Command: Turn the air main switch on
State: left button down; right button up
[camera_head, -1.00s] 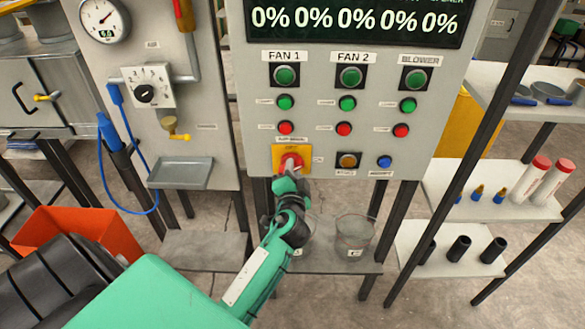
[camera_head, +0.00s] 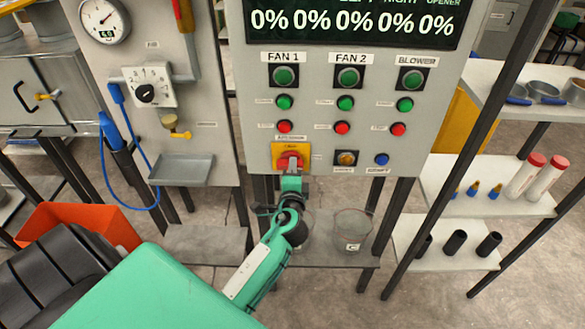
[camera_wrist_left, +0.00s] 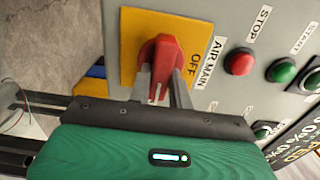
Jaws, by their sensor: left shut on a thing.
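The air main switch (camera_head: 291,157) is a red rotary handle on a yellow plate at the lower left of the control panel. In the left wrist view the red handle (camera_wrist_left: 160,62) stands out from the yellow plate (camera_wrist_left: 128,38), with OFF lettered on the plate and AIR MAIN on a label beside it. My left gripper (camera_wrist_left: 160,92) has one finger on each side of the handle and is shut on it. In the head view the gripper (camera_head: 291,172) covers the lower part of the switch. My right gripper is not in view.
Green and red buttons for FAN 1, FAN 2 and BLOWER sit above the switch. An amber button (camera_head: 346,158) and a blue button (camera_head: 382,159) are to its right. A grey tray (camera_head: 182,170) juts out on the left. A clear container (camera_head: 353,230) stands on the shelf below.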

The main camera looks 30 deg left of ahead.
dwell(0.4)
pick_arm(q)
jog(key=c, duration=1.4)
grip_release()
jog(key=shift+o, duration=0.6)
jog(key=b+v, duration=0.4)
jog(key=v, duration=1)
jog(key=shift+a, duration=0.1)
